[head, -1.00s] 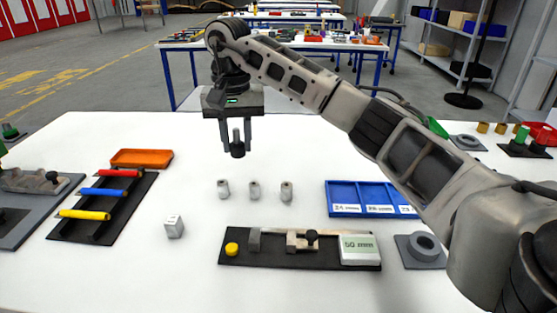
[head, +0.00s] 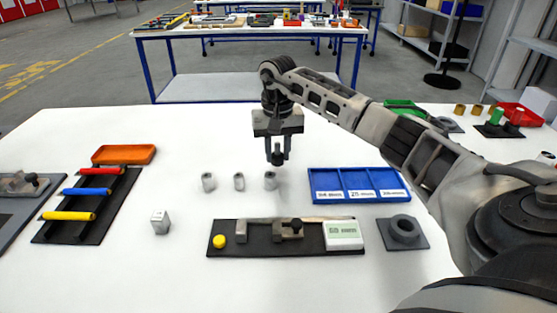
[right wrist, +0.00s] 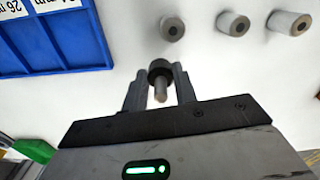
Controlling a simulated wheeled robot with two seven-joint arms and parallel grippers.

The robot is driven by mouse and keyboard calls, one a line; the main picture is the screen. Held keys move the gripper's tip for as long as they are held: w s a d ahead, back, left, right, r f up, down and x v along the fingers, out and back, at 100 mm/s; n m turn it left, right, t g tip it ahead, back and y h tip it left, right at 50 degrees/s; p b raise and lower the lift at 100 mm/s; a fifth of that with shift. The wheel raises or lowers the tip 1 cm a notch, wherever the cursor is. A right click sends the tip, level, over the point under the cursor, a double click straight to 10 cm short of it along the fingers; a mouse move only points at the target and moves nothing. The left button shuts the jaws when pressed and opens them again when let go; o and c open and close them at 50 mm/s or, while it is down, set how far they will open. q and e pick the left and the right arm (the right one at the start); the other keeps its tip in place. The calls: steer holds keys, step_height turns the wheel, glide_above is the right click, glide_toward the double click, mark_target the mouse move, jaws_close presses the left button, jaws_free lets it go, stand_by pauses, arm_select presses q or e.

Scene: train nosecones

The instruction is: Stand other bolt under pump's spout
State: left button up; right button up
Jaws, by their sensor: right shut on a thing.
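My right gripper (head: 279,150) is shut on a bolt (head: 278,158) with a dark round head and a grey shank. The bolt hangs head down above the white table, just beyond the right one of three grey cylinders (head: 239,181). In the right wrist view the bolt (right wrist: 159,88) sits between the two fingers, its shank pointing towards the camera. I cannot make out a pump or its spout in these views. A second loose bolt is not clear to see either. My left gripper is not in view.
A blue tray (head: 358,198) with labelled compartments lies right of the cylinders. A black gauge plate (head: 265,252) with a display (head: 343,235) lies in front.

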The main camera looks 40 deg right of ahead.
mark_target(279, 155)
steer(key=shift+d+f+p, duration=0.15)
steer(key=shift+f+p, duration=0.25)
steer(key=shift+f, duration=1.25)
steer(key=shift+f, duration=0.15)
steer(key=o, duration=1)
